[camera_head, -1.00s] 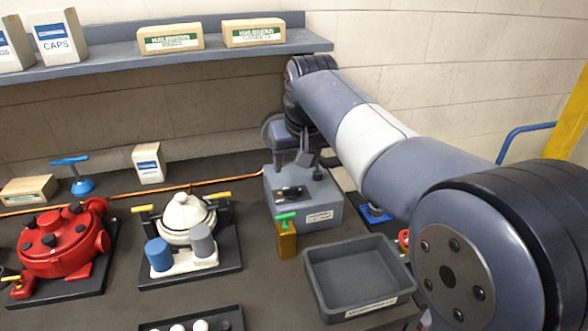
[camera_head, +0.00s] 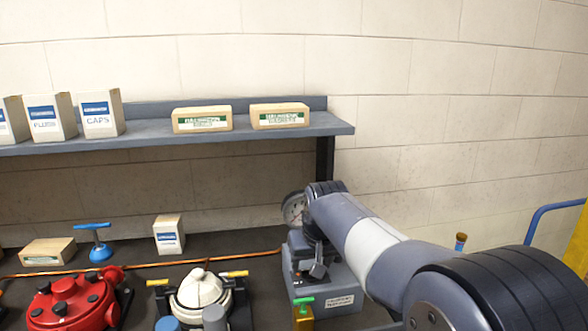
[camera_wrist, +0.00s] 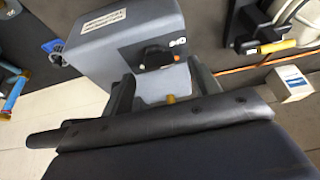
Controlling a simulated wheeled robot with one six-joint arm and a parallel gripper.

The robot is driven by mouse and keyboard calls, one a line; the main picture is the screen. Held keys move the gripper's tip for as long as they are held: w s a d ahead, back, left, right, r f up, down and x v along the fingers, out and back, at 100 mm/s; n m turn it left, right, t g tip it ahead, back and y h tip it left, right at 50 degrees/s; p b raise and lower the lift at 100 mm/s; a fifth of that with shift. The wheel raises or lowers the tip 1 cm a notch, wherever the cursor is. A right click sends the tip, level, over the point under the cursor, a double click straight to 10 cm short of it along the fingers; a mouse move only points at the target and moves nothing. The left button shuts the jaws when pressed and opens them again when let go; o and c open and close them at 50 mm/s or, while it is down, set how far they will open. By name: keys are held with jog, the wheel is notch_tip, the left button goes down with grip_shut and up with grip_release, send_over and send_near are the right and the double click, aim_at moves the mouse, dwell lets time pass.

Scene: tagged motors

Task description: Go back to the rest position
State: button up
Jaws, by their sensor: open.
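My gripper (camera_head: 312,262) is at the front of my arm, over or just in front of the grey labelled box (camera_head: 340,298) on the bench. In the wrist view my gripper (camera_wrist: 165,92) shows two dark fingers apart with nothing held between them. The grey box (camera_wrist: 112,50) fills the area beyond the fingers, with a dark knob (camera_wrist: 155,56) on its face. My arm hides part of the box in the head view. Whether the fingers touch the box cannot be told.
A red motor (camera_head: 72,302) and a white-domed motor (camera_head: 200,290) stand to the left. A shelf (camera_head: 150,132) with cartons runs above. A green-topped yellow item (camera_head: 304,314) stands in front of the box.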

jog(key=shift+x, duration=1.25)
jog(key=shift+r, duration=0.15)
